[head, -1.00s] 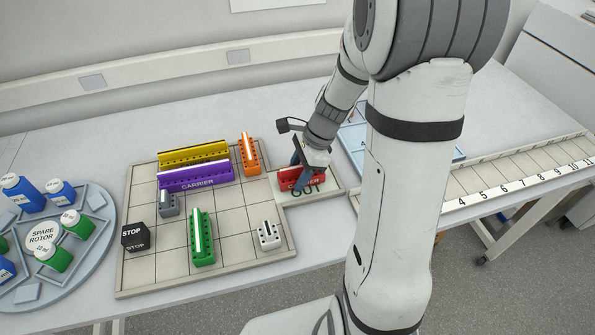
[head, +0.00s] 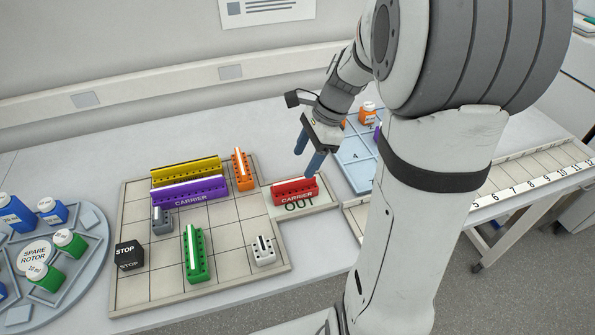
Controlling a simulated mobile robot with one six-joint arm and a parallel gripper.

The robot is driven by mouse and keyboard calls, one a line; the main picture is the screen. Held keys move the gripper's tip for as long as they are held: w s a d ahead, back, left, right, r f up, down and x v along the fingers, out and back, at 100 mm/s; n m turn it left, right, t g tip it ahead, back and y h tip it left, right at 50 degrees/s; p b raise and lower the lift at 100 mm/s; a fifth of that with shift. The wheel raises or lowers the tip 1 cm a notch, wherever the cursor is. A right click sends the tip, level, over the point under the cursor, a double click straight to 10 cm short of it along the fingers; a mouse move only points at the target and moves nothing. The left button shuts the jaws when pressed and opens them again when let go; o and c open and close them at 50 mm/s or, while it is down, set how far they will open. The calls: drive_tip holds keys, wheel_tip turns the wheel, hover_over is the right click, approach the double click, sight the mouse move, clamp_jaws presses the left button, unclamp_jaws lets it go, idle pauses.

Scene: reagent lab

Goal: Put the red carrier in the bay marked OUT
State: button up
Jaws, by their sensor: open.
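The red carrier (head: 295,191) sits in the bay marked OUT (head: 322,203), at the right side of the gridded board (head: 228,263). It stands at the back part of the bay, with the OUT lettering showing in front of it. My gripper (head: 311,160) is open and empty above and slightly behind the red carrier. Its blue fingers point down and look apart from the carrier.
The board also holds yellow (head: 185,168), purple (head: 190,192), orange (head: 242,169) and green (head: 195,254) carriers, small grey blocks and a black STOP block (head: 130,255). A blue tray (head: 357,172) with bottles stands right; a spare rotor (head: 47,263) stands left.

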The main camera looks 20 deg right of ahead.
drive_tip(key=shift+v, duration=1)
drive_tip(key=shift+s+r+n, duration=0.2)
drive_tip(key=shift+s+n, duration=0.05)
drive_tip(key=shift+n, duration=0.05)
drive_tip(key=s+a+r+n+t+h, duration=0.2)
drive_tip(key=s+a+n+t+h, duration=0.1)
drive_tip(key=s+n, duration=1)
drive_tip(key=shift+s+a+r+n+h, duration=0.15)
drive_tip(key=shift+s+a+n+h, duration=0.4)
drive_tip(key=shift+n, duration=1.65)
drive_tip(key=shift+w+a, duration=0.1)
drive_tip(key=shift+w, duration=0.1)
